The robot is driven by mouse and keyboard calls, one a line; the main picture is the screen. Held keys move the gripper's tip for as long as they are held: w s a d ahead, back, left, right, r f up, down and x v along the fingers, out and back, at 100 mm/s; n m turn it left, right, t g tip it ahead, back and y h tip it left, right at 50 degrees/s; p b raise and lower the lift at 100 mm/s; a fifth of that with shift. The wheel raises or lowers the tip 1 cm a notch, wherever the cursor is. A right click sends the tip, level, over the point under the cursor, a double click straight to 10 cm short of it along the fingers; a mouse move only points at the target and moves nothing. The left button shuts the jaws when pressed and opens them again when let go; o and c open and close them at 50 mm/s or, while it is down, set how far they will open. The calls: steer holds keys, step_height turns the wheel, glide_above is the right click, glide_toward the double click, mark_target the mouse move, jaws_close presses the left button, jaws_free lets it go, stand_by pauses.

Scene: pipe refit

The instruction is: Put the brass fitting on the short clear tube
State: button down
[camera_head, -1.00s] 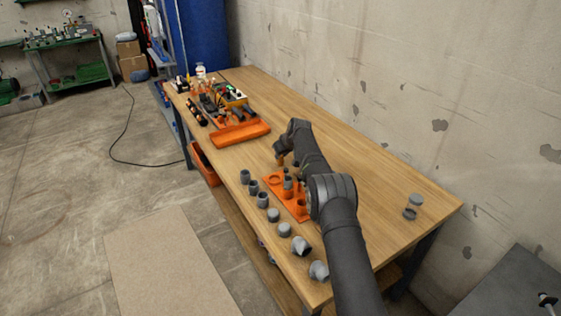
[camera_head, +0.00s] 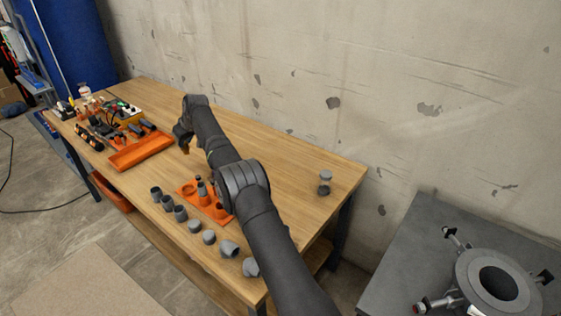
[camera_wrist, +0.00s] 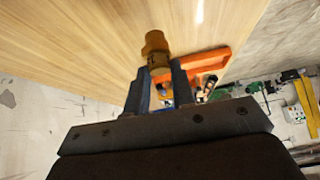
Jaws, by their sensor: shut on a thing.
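My gripper (camera_head: 185,140) is over the middle of the table, beyond the orange fixture. In the wrist view my gripper (camera_wrist: 158,78) has its fingers closed on the brass fitting (camera_wrist: 156,48), which sticks out past the fingertips. The brass fitting also shows small under the gripper in the head view (camera_head: 185,149). At the table's right end stands what looks like the short clear tube (camera_head: 325,183), upright, with a grey piece at its top and bottom. It is far to the right of my gripper, and its details are too small to tell.
An orange fixture (camera_head: 187,190) holding parts stands beside my arm. Several grey pipe fittings (camera_head: 180,213) line the table's front edge. An orange tray (camera_head: 140,150) and clutter lie at the left. The table between my arm and the tube is clear; a wall runs behind.

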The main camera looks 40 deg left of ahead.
steer(key=w+d+r+m+t, duration=0.15)
steer(key=w+d+r, duration=0.25)
steer(key=w+d, duration=0.8)
steer(key=w+d+r+m, duration=0.2)
steer(key=w+d+r, duration=0.2)
steer(key=w+d, duration=0.75)
steer(key=d+r+m+t+h, duration=0.15)
steer(key=d+m, duration=0.25)
steer(key=d, duration=3.1)
glide_above(328, 175)
step_height(328, 175, down, 6)
steer(key=shift+t, duration=0.5)
steer(key=shift+s+f, duration=0.15)
steer(key=shift+f, duration=2)
steer(key=shift+f, duration=0.1)
steer(key=c, duration=1.2)
jaws_free()
steer(key=shift+c, duration=0.2)
